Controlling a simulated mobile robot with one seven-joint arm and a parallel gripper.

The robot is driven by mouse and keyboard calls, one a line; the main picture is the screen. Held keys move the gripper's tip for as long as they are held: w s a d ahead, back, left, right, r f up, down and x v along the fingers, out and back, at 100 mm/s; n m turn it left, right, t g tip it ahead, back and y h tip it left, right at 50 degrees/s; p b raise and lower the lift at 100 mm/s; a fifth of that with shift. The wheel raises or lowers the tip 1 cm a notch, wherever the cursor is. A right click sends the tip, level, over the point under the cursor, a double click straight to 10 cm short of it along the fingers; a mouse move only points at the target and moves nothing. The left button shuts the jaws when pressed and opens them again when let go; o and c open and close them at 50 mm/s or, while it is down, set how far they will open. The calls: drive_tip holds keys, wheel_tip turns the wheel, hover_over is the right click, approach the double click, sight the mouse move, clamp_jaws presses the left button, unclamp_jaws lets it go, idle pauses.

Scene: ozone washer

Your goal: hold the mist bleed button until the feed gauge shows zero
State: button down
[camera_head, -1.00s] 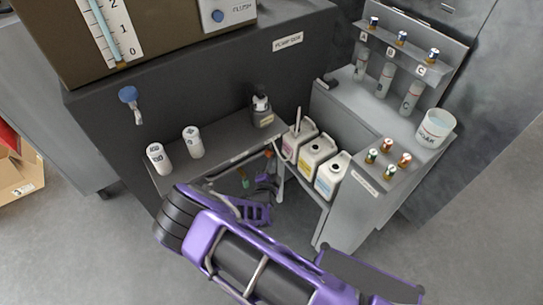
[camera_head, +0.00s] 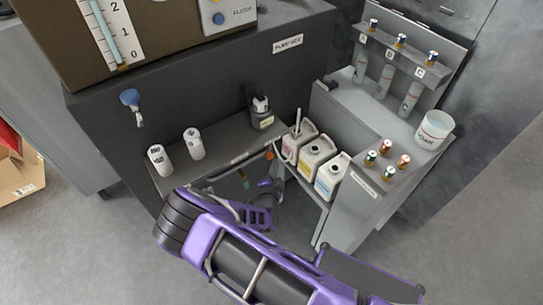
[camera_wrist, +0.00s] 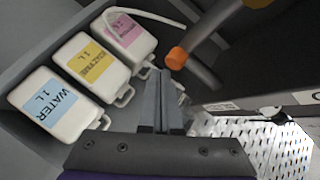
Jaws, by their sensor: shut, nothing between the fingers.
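A gauge (camera_head: 107,33) with a pale blue column and a scale marked 0, 1, 2 is on the brown box at upper left. The column runs from near 0 to past 2 and out of frame; its label is not visible. I see no button marked mist bleed. My gripper (camera_wrist: 163,75) is shut and empty in the wrist view, below the shelf, beside the bottles. An orange-tipped dark pipe (camera_wrist: 177,58) is just right of its fingertips, apparently apart.
White bottles (camera_head: 317,150) stand at right of my gripper, with WATER (camera_wrist: 58,92) nearest. A blue knob (camera_head: 130,97) is on the dark front. The cabinet (camera_head: 350,215) bounds the right.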

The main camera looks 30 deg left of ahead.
drive_tip(key=shift+s+d, duration=0.15)
drive_tip(key=shift+d, duration=0.1)
drive_tip(key=shift+s+d+p, duration=0.35)
drive_tip(key=shift+d+p, duration=0.05)
drive_tip(key=shift+d, duration=0.3)
drive_tip(key=shift+s+d+p, duration=0.4)
drive_tip(key=shift+d, duration=0.35)
drive_tip(key=shift+s+d+p, duration=0.35)
drive_tip(key=shift+d+p, duration=0.05)
drive_tip(key=shift+d, duration=0.3)
